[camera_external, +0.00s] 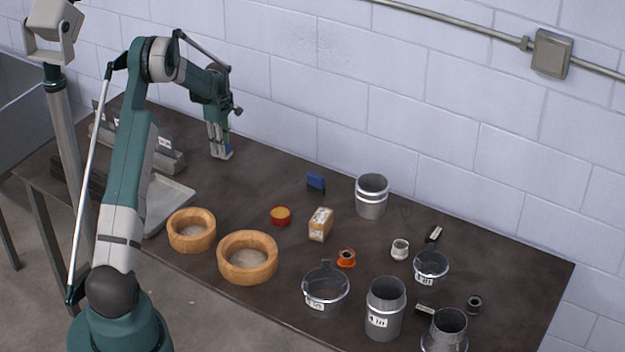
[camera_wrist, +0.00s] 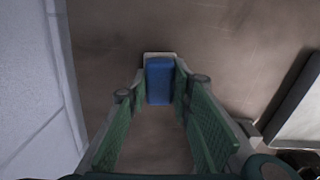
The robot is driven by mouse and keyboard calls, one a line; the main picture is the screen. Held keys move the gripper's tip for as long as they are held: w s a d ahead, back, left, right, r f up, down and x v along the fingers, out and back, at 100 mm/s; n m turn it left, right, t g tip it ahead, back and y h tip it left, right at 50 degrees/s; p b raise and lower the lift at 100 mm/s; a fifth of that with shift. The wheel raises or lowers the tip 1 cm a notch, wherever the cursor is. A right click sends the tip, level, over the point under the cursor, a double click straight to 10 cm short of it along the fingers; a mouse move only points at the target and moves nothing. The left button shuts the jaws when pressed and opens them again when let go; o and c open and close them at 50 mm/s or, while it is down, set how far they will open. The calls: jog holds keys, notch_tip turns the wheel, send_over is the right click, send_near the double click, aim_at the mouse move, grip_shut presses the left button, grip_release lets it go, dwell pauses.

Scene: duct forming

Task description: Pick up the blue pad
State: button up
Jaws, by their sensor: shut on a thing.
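My gripper (camera_external: 221,152) is low over the back left part of the table, near the wall. It is shut on a blue pad (camera_wrist: 160,80), which sits upright between the green fingers in the wrist view. A pale edge shows at the pad's far end. In the external view only a small bit of blue and white shows at the fingertips. I cannot tell whether the pad touches the table. A second blue piece (camera_external: 316,182), with a dark lower part, stands on the table to the right.
Two wooden rings (camera_external: 247,257) (camera_external: 192,230), a red-and-yellow tin (camera_external: 281,216) and a small box (camera_external: 320,224) stand mid-table. Several metal duct pieces (camera_external: 385,309) are at the right. A grey tray (camera_external: 170,205) and a grey metal holder (camera_external: 168,160) are at the left.

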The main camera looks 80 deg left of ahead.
jog(key=shift+r, duration=5)
